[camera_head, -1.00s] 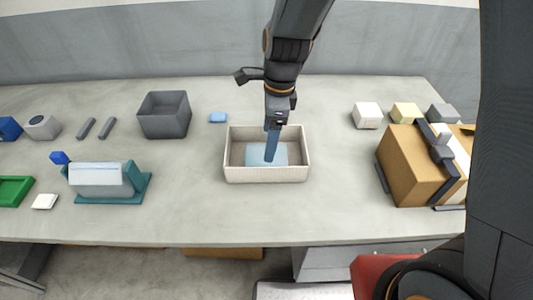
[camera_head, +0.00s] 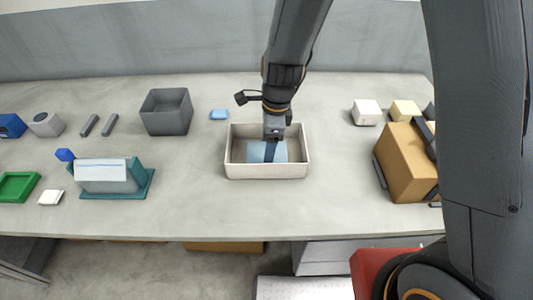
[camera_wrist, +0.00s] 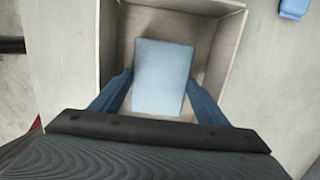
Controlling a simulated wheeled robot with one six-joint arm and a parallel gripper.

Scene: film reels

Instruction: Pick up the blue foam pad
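A light blue pad (camera_head: 256,153) lies flat inside a cream open box (camera_head: 267,172) at the middle of the table. In the wrist view the pad (camera_wrist: 163,75) sits between my two blue fingers, with a narrow gap at each side. My gripper (camera_head: 270,151) is open and reaches down into the box (camera_wrist: 228,52); it also shows in the wrist view (camera_wrist: 160,84). The near part of the pad is close to the gripper's palm. A smaller blue block (camera_head: 219,114) lies on the table behind the box, to the left.
A grey bin (camera_head: 166,121) stands left of the box. A teal stand with a grey-white block (camera_head: 103,176) is further left, near a green tray (camera_head: 17,187). A cardboard box (camera_head: 404,165) and small blocks (camera_head: 366,112) are at the right. The table front of the box is clear.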

